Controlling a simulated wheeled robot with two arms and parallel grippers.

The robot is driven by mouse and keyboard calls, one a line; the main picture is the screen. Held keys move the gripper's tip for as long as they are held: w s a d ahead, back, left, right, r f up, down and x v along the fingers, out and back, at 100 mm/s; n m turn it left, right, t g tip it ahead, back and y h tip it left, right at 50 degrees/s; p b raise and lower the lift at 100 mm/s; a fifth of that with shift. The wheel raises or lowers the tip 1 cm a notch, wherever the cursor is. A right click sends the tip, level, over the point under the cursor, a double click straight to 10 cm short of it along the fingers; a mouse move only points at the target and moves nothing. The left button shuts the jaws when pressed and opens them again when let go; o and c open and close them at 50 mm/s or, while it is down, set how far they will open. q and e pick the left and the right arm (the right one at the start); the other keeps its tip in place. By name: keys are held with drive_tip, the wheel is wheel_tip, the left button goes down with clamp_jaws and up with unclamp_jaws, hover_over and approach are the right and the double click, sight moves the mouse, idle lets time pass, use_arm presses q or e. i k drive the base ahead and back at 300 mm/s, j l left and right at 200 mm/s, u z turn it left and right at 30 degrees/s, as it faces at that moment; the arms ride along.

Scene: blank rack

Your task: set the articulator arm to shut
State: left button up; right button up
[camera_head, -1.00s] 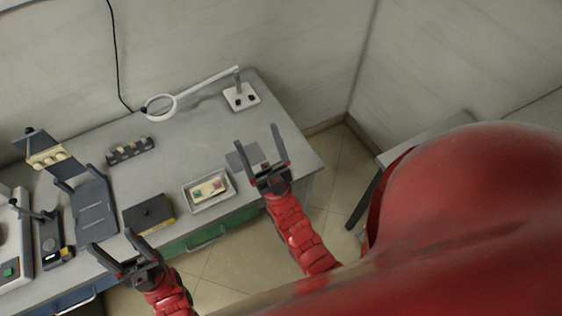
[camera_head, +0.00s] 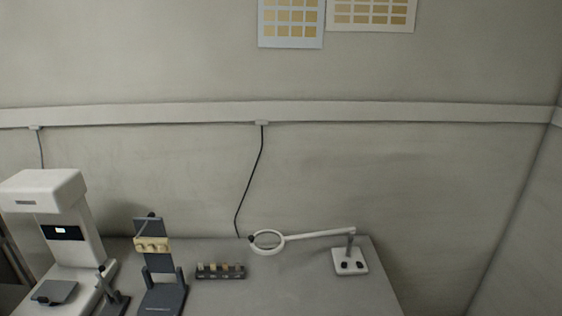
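The articulator (camera_head: 164,298) stands on the bench at the lower left, a dark grey frame with a flat base. Its upper arm (camera_head: 152,228) is raised and stands nearly upright above the base, carrying a cream block (camera_head: 152,245) with several rounded bumps. The base's front end is cut off by the bottom edge of the view. Neither of my grippers is in view.
A white machine (camera_head: 70,225) stands left of the articulator, with a small dark stand (camera_head: 115,303) between them. A dark rack (camera_head: 220,271) with small blocks is to the right. A white ring magnifier (camera_head: 267,241) lies farther right. The bench (camera_head: 300,285) is bare in front of it.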

sight(152, 240)
drive_tip(key=i+l, duration=0.1)
drive_tip(key=i, duration=0.4)
drive_tip(key=i+l+u, duration=0.15)
drive_tip(key=i, duration=0.35)
